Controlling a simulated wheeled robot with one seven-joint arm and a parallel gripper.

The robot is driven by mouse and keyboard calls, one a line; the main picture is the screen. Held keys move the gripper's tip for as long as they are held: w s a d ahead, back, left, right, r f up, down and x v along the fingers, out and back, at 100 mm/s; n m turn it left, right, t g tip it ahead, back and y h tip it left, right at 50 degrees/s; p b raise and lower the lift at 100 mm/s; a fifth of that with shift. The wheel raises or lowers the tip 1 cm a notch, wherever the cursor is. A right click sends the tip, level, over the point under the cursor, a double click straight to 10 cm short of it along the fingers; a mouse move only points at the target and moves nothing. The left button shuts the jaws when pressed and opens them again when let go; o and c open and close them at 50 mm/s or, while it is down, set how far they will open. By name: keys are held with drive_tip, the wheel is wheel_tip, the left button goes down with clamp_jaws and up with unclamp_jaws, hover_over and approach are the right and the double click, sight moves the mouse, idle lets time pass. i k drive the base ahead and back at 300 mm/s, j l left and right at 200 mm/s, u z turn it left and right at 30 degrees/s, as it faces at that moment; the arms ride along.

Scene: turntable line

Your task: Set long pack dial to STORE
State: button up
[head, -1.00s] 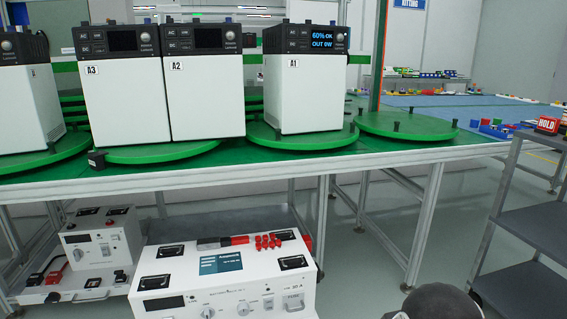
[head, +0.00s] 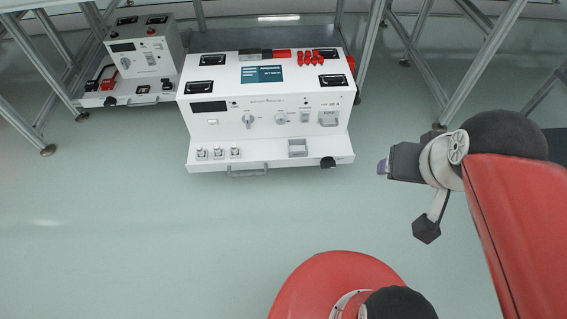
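A long white unit (head: 265,148), which looks like the long pack, stands low under the table at the upper middle of the head view. Its front panel carries two round dials, a left dial (head: 248,121) and a right dial (head: 281,119). The dial lettering is too small to read, so I cannot tell which setting either is on. My gripper (head: 384,167) is at the right, beyond the unit's right edge and apart from it. It is seen side-on with a purplish tip, and I cannot tell whether its fingers are open.
A smaller white unit (head: 145,48) with its own knob stands to the left. Metal table legs (head: 372,45) rise beside and behind the long unit. The pale floor (head: 130,220) in front is clear. A handle (head: 247,172) sticks out from the long unit's front ledge.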

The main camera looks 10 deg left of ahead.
sight(281, 118)
drive_tip(key=j+z, duration=0.15)
drive_tip(key=j, duration=1.55)
